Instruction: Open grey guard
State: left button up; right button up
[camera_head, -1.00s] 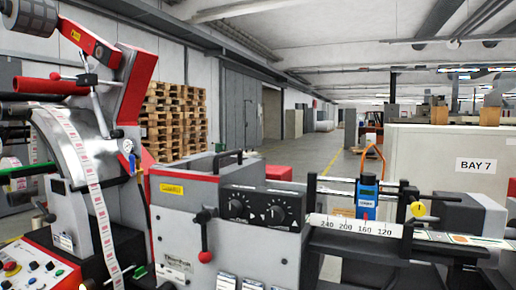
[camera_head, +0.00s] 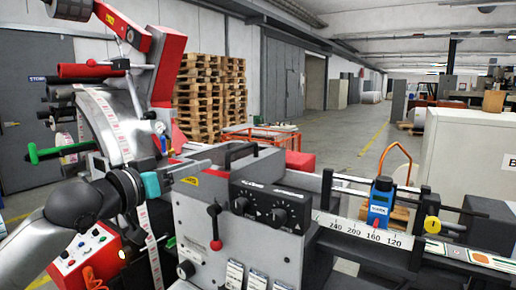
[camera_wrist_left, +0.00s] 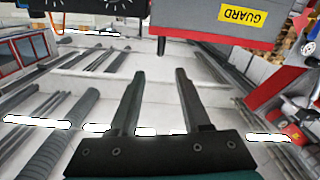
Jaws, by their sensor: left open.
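The grey guard (camera_head: 212,188) is the box-like cover at the middle of the machine, with a yellow label on its side and a black handle (camera_head: 240,152) on top. It looks closed. My right gripper is not in view.
A black dial panel (camera_head: 270,207) and a red-knobbed lever (camera_head: 215,225) are on the machine's front. A white label web (camera_head: 152,240) runs down at the left, beside a button panel (camera_head: 85,262). A blue counter (camera_head: 380,203) stands on the rail at right.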

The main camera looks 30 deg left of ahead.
aim_at(231, 151)
pick_arm(q)
jog(key=shift+w+d+r+p, duration=0.15)
jog(key=shift+w+p, duration=0.45)
jog(key=shift+w, duration=1.55)
jog(key=shift+w+d+p, duration=0.15)
jog(key=shift+w+p, duration=0.4)
jog(key=shift+w, duration=1.6)
jog(key=shift+w+d+r+p, duration=0.15)
jog(key=shift+w+p, duration=0.45)
jog(key=shift+w, duration=1.55)
jog(key=shift+w+d+f+p, duration=0.1)
jog(key=shift+w+f+p, duration=0.05)
jog(key=shift+w, duration=0.4)
jog(key=shift+w+f+p, duration=0.1)
jog(key=shift+w+p, duration=0.05)
jog(key=shift+w, duration=0.4)
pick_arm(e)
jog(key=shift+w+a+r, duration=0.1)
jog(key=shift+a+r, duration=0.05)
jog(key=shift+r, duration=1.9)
pick_arm(q)
grip_shut()
